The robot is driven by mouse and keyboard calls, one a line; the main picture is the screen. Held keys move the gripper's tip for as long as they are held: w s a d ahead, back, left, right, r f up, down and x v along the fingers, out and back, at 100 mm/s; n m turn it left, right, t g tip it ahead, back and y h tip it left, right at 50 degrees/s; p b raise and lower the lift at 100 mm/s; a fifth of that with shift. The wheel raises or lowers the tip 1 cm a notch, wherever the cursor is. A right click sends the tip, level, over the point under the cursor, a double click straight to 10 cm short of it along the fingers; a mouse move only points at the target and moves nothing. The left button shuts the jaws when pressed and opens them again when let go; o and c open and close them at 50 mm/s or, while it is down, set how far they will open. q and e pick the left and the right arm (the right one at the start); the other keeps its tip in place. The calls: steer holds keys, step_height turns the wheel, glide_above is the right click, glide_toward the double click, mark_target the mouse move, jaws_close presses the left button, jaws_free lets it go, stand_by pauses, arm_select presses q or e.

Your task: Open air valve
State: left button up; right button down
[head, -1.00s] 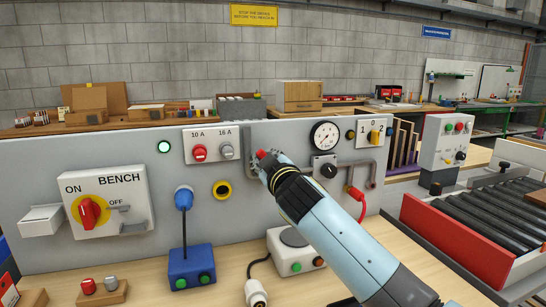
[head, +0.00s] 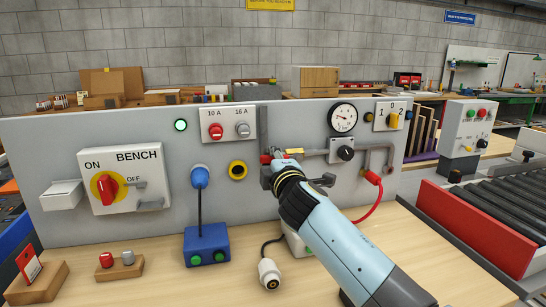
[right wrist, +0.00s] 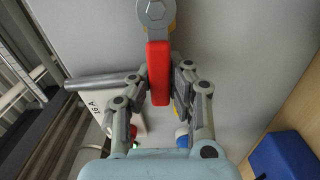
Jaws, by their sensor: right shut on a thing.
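The air valve is on the upright grey panel (head: 60,140), right of the yellow-ringed socket, and my right gripper hides much of it in the head view. Its red handle (right wrist: 158,72) shows clearly in the right wrist view, running down from a hex-nut pivot (right wrist: 156,11). My right gripper (right wrist: 160,88) is shut on the handle, with one finger on each side. In the head view the right gripper (head: 276,168) reaches the panel, with a bit of red at its tip. A grey pipe (head: 315,153) runs right from there. My left gripper is not in view.
A round gauge (head: 343,117) and a black knob (head: 345,150) sit right of the valve. A blue plug (head: 199,178) and a red cable (head: 373,178) stick out nearby. A blue box (head: 207,245) stands on the bench below. A roller conveyor (head: 500,205) is at right.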

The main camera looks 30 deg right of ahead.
steer(key=shift+f+n, duration=0.35)
steer(key=shift+n, duration=0.15)
steer(key=shift+f, duration=0.1)
steer(key=c, duration=1.2)
jaws_free()
steer(key=v, duration=1.2)
steer(key=shift+a, duration=0.1)
